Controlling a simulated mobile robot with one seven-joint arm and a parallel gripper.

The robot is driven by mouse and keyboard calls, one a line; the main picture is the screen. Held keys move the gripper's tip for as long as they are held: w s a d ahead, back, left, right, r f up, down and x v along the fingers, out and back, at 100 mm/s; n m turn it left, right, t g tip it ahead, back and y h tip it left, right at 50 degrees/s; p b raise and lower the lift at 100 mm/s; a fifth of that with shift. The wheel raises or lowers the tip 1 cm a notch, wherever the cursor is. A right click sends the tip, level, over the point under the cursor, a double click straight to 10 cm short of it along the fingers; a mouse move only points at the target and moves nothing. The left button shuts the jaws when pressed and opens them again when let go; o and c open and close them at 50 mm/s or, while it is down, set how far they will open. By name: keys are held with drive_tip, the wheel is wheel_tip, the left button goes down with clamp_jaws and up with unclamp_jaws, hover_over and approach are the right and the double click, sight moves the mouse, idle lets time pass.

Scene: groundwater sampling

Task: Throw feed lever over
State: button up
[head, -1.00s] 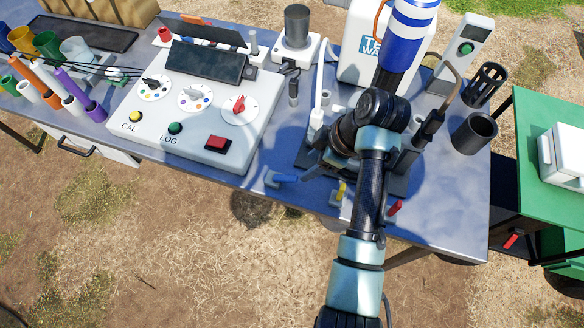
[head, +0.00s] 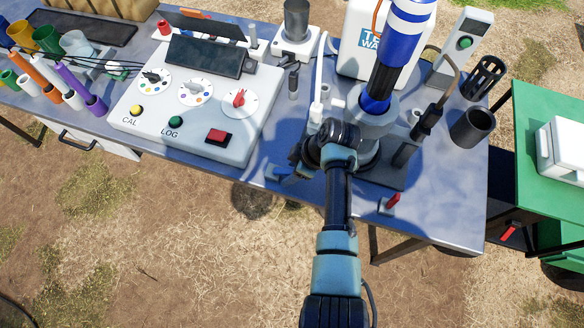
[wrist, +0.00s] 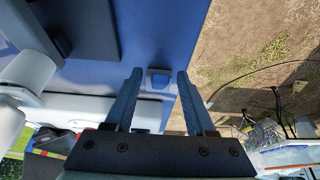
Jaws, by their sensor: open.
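Small levers stand along the front edge of the blue-grey bench; no label shows which is the feed lever. The blue lever (head: 279,174) is partly covered by my gripper (head: 300,158) in the head view. In the wrist view, a small blue block (wrist: 158,80), apparently this lever, shows between the fingertips of my open gripper (wrist: 159,74). The fingers look apart from it, with nothing held. The red lever (head: 392,202) stands clear to the right, leaning right. The yellow lever is hidden behind my arm.
A control panel (head: 190,110) with dials lies left of my gripper. A blue-and-white striped column (head: 400,40) on a grey base stands close behind my wrist. A dark cup (head: 473,128) is at the right. Dirt ground lies open before the bench (head: 440,228).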

clamp_jaws()
idle(1.3)
